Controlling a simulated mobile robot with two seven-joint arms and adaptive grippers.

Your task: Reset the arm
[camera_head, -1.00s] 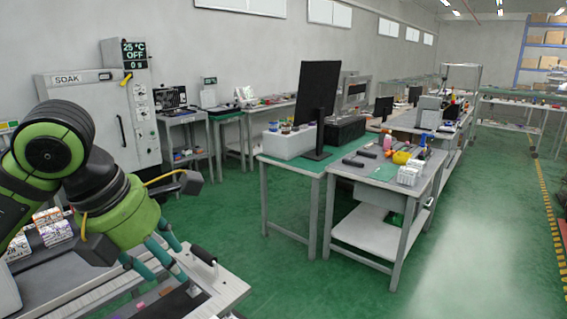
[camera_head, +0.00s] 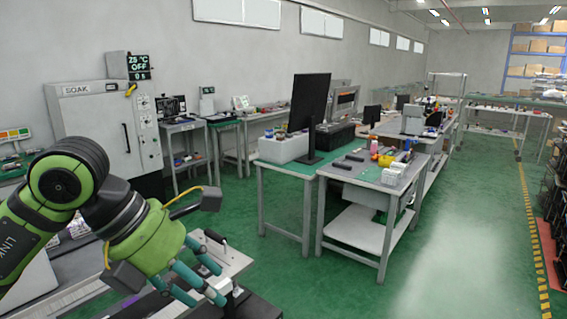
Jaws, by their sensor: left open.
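My left gripper (camera_head: 212,279) is in the lower left of the head view, on a green and black arm. Its teal fingers are open and point down to the right, over the near bench. A black lever handle (camera_head: 215,237) on a metal fixture stands just beyond the fingers, and the fingers look apart from it. A second fixture with a metal block and black base (camera_head: 242,303) is close by the fingertips at the bottom edge. I cannot tell whether the fingers touch it. My right gripper is out of view.
The near bench (camera_head: 76,294) fills the lower left. A white SOAK oven (camera_head: 101,130) stands behind my arm. A workbench with a monitor and tools (camera_head: 360,172) stands at the centre. Green floor (camera_head: 455,220) is open on the right.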

